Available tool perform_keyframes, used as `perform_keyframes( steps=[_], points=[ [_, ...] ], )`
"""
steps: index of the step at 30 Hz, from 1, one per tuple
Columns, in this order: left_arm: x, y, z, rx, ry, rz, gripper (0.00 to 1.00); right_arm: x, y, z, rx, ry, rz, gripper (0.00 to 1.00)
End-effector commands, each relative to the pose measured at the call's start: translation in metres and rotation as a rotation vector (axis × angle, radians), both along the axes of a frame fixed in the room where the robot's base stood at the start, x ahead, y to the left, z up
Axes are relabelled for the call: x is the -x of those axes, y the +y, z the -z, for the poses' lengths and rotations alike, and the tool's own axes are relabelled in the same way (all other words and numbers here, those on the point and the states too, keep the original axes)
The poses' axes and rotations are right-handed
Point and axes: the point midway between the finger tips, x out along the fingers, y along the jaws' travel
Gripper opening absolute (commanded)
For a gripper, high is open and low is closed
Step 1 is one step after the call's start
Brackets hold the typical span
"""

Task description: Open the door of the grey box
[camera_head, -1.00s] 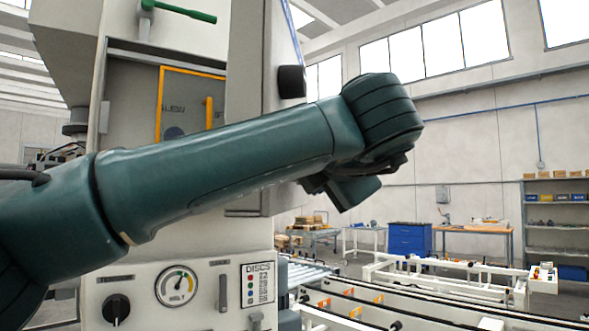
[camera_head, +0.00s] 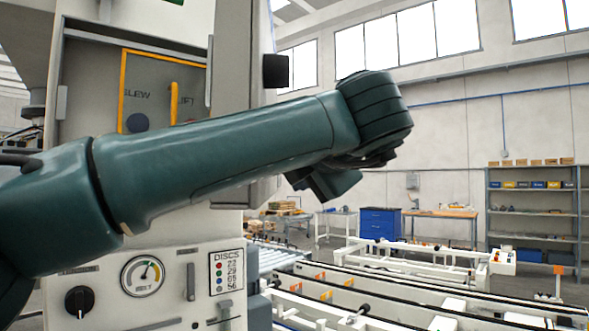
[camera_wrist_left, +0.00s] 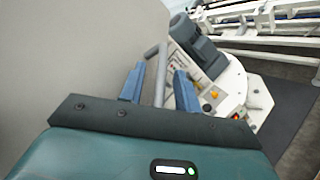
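The grey box (camera_head: 88,85) fills the left of the head view. Its front recess shows a yellow-framed panel lettered SLEW and LIFT. A tall grey panel (camera_head: 231,60), apparently the door, stands swung outward at the recess's right side, with a black knob (camera_head: 276,71) on its edge. In the left wrist view my left gripper (camera_wrist_left: 158,86) is open. A grey bar handle (camera_wrist_left: 161,68) stands between its blue fingers, with gaps on both sides. My right gripper is not in view.
Below the recess are a gauge (camera_head: 142,276), a black dial (camera_head: 79,301) and a DISCS label (camera_head: 227,272). White conveyor rails (camera_head: 400,300) run along the lower right. A blue cabinet (camera_head: 379,229) and a shelf (camera_head: 532,215) stand farther back.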

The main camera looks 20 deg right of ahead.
Motion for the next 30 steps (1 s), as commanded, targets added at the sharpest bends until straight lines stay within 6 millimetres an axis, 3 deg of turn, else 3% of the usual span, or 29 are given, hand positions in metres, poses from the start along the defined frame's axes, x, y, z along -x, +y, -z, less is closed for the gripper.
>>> perform_keyframes(
  steps=[7, 11, 24, 30],
  points=[
    [0.001, 0.000, 0.000, 0.000, 0.001, -0.001, 0.33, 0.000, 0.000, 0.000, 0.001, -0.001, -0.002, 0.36],
    [0.012, -0.001, -0.002, 0.001, -0.001, 0.001, 0.33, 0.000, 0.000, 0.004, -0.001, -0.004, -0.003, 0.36],
    [0.102, -0.010, -0.021, -0.001, -0.003, 0.002, 0.33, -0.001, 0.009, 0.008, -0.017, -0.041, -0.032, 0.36],
    [0.124, -0.011, -0.027, 0.000, -0.001, 0.000, 0.33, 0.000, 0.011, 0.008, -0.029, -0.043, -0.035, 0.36]
  ],
)
